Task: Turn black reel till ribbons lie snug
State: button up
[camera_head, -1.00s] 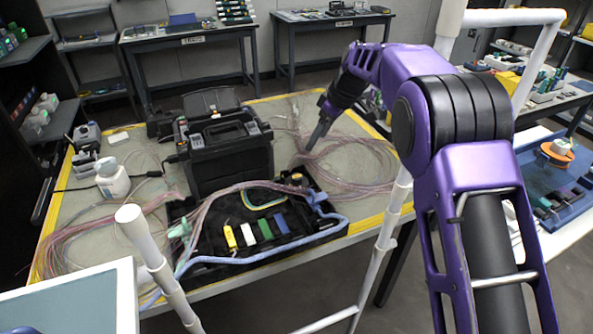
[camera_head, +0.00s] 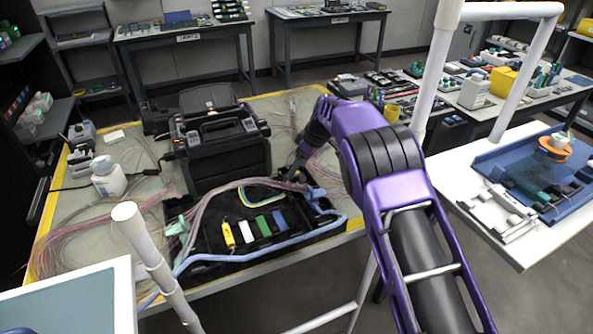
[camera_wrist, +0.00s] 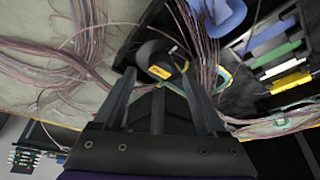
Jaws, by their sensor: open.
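The black reel (camera_wrist: 154,52) shows in the wrist view as a dark round piece with a yellow label, at the corner of the black tray (camera_head: 215,263). My gripper (camera_wrist: 158,72) is open, with its two fingers on either side of the reel's near part; I cannot tell whether they touch it. In the head view my gripper (camera_head: 294,174) is low over the tray's back right corner and largely hides the reel. The pinkish ribbons (camera_head: 226,192) arch over the tray's back side and also show close to the reel in the wrist view (camera_wrist: 191,35).
The black splicer (camera_head: 222,150) stands just behind the tray. A blue tube (camera_head: 255,255) runs along the tray's front. Yellow, white, green and blue pieces lie in the tray. Loose fibre coils spread on both sides of the mat. A white bottle (camera_head: 108,178) stands at left.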

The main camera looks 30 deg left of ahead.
jog(key=shift+x, duration=1.1)
grip_shut()
